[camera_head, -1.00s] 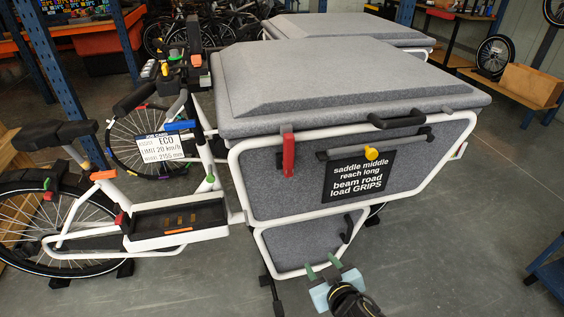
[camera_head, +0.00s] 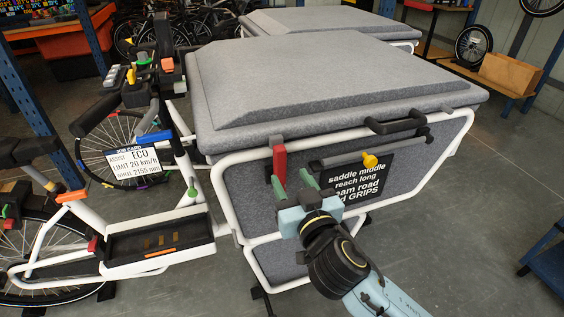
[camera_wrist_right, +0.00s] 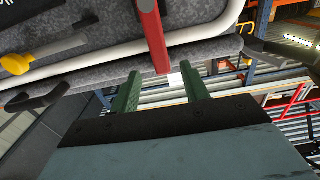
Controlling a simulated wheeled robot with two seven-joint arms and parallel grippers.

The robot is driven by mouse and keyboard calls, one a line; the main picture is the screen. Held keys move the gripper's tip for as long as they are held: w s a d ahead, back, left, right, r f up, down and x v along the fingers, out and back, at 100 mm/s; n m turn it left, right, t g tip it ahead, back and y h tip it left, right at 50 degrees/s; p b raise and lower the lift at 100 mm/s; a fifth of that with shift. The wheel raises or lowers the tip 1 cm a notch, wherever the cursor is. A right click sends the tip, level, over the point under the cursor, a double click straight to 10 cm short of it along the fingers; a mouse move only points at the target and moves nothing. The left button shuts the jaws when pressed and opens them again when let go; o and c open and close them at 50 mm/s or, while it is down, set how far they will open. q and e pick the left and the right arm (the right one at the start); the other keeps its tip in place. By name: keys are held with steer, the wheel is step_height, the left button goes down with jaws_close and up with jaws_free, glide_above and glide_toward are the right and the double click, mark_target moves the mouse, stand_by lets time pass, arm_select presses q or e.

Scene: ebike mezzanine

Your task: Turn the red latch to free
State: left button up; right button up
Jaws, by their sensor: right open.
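The red latch (camera_head: 279,162) hangs upright from the white frame at the front of the grey cargo box (camera_head: 330,75). It also shows in the right wrist view (camera_wrist_right: 152,35), its end lying beyond and between the two fingers. My right gripper (camera_head: 295,186) is open and empty, with its green fingers just below and right of the latch in the head view. I see no contact with the latch. In the right wrist view the gripper (camera_wrist_right: 161,84) shows a clear gap between its fingers. My left gripper is not in view.
A yellow knob (camera_head: 370,161) on a grey bar and a black handle (camera_head: 396,122) sit right of the latch. A black text label (camera_head: 362,183) is partly covered by my right gripper. The white bike frame (camera_head: 188,222) stands to the left. Floor is open at the right.

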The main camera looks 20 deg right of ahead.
mark_target(282, 163)
steer(key=w, duration=0.6)
steer(key=shift+w+a, duration=0.1)
steer(key=shift+w, duration=0.15)
steer(key=shift+c, duration=0.4)
jaws_close()
